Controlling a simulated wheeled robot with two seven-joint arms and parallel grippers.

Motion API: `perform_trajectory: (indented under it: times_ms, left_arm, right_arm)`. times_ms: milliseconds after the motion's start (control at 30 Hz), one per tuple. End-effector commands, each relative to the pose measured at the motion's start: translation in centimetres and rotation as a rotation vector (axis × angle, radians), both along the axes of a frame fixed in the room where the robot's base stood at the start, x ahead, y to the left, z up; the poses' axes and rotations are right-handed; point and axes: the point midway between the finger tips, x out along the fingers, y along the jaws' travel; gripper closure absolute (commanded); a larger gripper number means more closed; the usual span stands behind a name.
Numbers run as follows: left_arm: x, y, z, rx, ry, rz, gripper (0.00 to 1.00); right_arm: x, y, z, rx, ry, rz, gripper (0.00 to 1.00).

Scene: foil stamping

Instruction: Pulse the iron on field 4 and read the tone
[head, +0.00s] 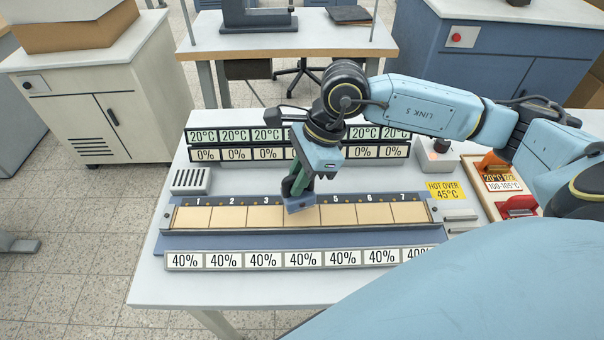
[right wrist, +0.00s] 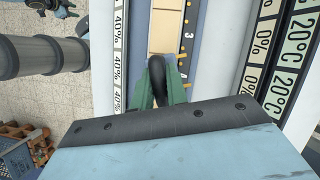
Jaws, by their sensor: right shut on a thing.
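My right gripper (head: 297,183) has green fingers and is shut on the dark handle of an iron (head: 301,204). The iron's blue-grey block is over the middle of the strip, between numbers 3 and 5. It hides number 4 and much of field 4. I cannot tell whether it touches the field. The strip (head: 265,217) has tan fields in a row in a blue bed. In the right wrist view the green fingers (right wrist: 160,90) close around the black handle (right wrist: 157,75). My left gripper is not in view.
Front displays (head: 262,260) read 40%. Back displays read 20°C (head: 234,135) and 0% (head: 235,154); my arm hides some. At the right are a "HOT OVER 45°C" sign (head: 447,190), orange (head: 491,161) and red (head: 517,207) handled items, and a button box (head: 436,158). A grey vent block (head: 190,180) stands left.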

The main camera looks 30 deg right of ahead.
Motion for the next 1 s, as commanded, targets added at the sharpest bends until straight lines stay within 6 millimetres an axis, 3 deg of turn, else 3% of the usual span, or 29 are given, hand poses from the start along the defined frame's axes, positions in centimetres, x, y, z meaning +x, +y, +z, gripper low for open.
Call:
perform_trajectory:
  times_ms: [133, 333, 767, 1000]
  left_arm:
    - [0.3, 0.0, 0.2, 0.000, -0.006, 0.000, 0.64]
    - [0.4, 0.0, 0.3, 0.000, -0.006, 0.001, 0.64]
    - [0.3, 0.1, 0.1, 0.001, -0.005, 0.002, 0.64]
    - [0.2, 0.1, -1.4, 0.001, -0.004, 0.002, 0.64]
  right_arm:
    - [-0.7, -0.1, 0.7, 0.001, -0.003, -0.176, 1.00]
    - [-1.0, -0.2, 1.1, 0.002, -0.001, -0.297, 1.00]
    - [-1.0, -0.2, 1.1, 0.002, 0.000, -0.314, 1.00]
    - [-1.0, -0.1, 0.4, 0.008, -0.002, -0.313, 1.00]
